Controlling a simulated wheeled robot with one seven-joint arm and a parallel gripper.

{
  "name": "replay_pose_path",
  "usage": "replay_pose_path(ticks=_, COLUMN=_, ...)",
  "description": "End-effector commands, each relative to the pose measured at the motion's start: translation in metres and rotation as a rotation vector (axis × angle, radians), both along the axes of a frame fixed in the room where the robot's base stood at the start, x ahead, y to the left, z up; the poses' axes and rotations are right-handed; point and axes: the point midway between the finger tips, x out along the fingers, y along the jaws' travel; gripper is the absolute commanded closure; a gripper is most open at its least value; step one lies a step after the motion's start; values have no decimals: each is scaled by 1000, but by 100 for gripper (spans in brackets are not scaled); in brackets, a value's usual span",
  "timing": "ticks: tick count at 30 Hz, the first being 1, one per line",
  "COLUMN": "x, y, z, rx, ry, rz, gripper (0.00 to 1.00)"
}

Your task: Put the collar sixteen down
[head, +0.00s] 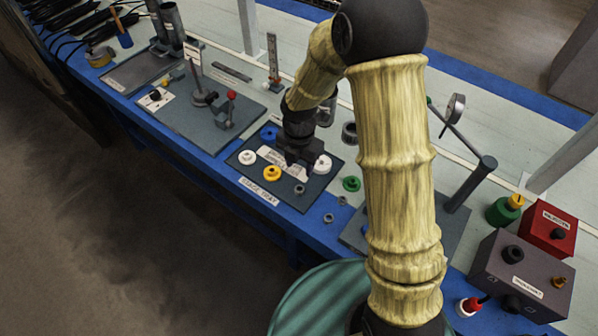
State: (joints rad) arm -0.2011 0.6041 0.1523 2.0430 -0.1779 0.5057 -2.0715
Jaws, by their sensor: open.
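My gripper (291,160) is open, low over the middle of the dark tray (250,165) labelled "STAGE TRAY" on the blue-edged bench. A small grey ring (299,190) sits on the tray just in front of the gripper, apart from it. Two more small grey rings, one (328,218) and another (342,200), lie on the bench right of the tray. No number is readable on any ring, so I cannot tell which is collar sixteen. The gripper hides part of the tray and its white label card (277,160).
A green knob (351,184) and a dark ring (349,132) stand to the right.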

Motion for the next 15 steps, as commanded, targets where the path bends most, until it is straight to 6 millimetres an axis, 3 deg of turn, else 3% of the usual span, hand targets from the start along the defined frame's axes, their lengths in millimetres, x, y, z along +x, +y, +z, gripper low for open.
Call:
replay_pose_path(ticks=4, x=0, y=0, z=13, rx=-1, ry=-1, rz=0, gripper=54)
replay_pose_path(ticks=15, x=0, y=1, z=13, rx=-1, ry=1, rz=2, gripper=54)
